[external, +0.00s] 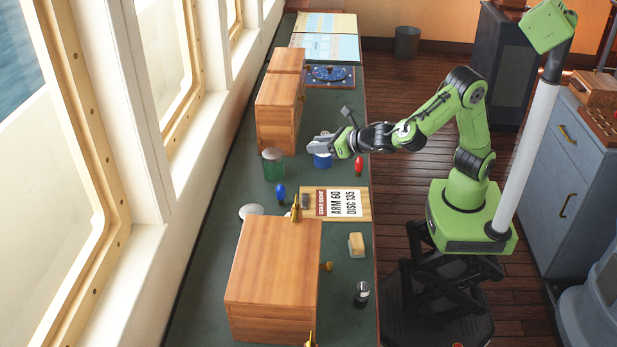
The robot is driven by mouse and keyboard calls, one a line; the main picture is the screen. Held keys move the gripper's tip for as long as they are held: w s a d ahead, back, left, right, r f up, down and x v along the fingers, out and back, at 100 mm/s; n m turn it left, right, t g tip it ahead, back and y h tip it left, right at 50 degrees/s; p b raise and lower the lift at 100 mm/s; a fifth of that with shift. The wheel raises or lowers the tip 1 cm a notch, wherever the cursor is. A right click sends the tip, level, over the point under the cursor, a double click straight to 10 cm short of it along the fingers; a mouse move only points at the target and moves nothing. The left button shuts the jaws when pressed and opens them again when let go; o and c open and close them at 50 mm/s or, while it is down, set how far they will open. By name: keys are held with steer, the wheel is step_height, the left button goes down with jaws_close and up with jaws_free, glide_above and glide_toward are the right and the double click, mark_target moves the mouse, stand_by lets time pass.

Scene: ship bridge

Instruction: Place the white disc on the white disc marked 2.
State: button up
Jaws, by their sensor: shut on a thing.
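My gripper (319,146) is over the far middle of the green counter, at the top of a small blue container (322,161). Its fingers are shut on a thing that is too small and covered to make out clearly. I cannot tell whether the gripper touches the blue container. A white disc (250,210) lies on the counter near the window side, partly hidden behind the near wooden box. No number can be read on it. No disc with a readable 2 shows in this view.
A green jar (273,165) with a pale top stands left of my gripper. A blue pawn-like piece (280,194), a red one (359,166) and a sign board (343,204) are nearer. Wooden boxes (277,114) (272,280) stand at the far and near ends.

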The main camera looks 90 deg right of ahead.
steer(key=s+d+m+g+h+b, duration=0.15)
steer(key=s+d, duration=0.45)
steer(key=d, duration=0.7)
steer(key=s+d+m+g+h+b, duration=0.1)
steer(key=s+d+m+h+b, duration=0.3)
steer(key=d, duration=0.8)
steer(key=shift+n+y, duration=0.45)
steer(key=shift+y, duration=0.1)
steer(key=f+b, duration=0.1)
steer(key=f, duration=0.4)
steer(key=s+f+b, duration=0.1)
steer(key=f+b, duration=0.1)
steer(key=f, duration=0.4)
steer(key=f+b, duration=0.1)
steer(key=f, duration=0.4)
steer(key=shift+s+d+f+b, duration=0.15)
steer(key=shift+s+d+b, duration=0.15)
steer(key=shift+d, duration=0.05)
steer(key=shift+r, duration=0.2)
steer(key=shift+f, duration=0.1)
steer(key=o, duration=1)
